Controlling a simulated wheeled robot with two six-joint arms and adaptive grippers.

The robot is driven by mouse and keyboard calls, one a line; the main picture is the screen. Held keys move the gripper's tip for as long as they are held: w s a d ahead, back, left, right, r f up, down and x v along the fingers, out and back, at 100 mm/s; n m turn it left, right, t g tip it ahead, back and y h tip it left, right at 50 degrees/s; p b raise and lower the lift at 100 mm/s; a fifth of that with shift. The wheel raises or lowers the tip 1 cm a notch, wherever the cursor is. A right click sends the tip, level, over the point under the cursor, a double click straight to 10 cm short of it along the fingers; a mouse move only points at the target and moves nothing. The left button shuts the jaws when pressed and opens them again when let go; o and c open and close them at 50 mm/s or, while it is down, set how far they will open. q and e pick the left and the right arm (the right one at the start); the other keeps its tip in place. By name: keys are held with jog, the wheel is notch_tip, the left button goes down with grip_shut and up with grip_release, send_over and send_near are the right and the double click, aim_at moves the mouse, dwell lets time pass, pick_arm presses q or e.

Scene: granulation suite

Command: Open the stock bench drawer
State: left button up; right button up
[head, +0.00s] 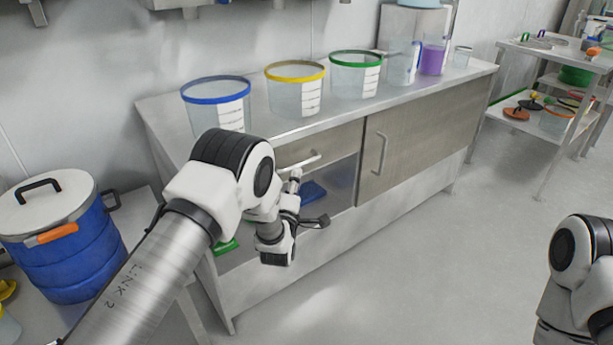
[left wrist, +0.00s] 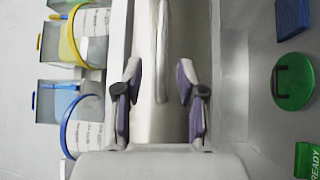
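The stock bench (head: 425,90) stands against the wall with its drawer front (head: 338,141) at the upper left, and the drawer looks shut. The drawer's bar handle (head: 300,160) is partly behind my left arm. In the left wrist view the handle (left wrist: 162,50) runs lengthwise, in line with the gap between my fingers. My left gripper (head: 307,203) is just in front of the bench near the handle. In the left wrist view its fingers (left wrist: 158,98) are spread on either side of the handle's line, not closed on it. My right gripper is out of view; only its arm shows.
Tubs with blue (head: 215,90), yellow (head: 294,84) and green (head: 355,72) rims stand on the bench top. A cupboard door (head: 425,125) is right of the drawer. A blue drum (head: 70,255) stands at left. A trolley (head: 535,110) is at right. The floor in front is clear.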

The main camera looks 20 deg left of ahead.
aim_at(299, 165)
pick_arm(q)
jog(key=w, duration=0.4)
jog(key=w+a+b, duration=0.1)
jog(key=w, duration=0.2)
jog(key=shift+r, duration=0.35)
grip_shut()
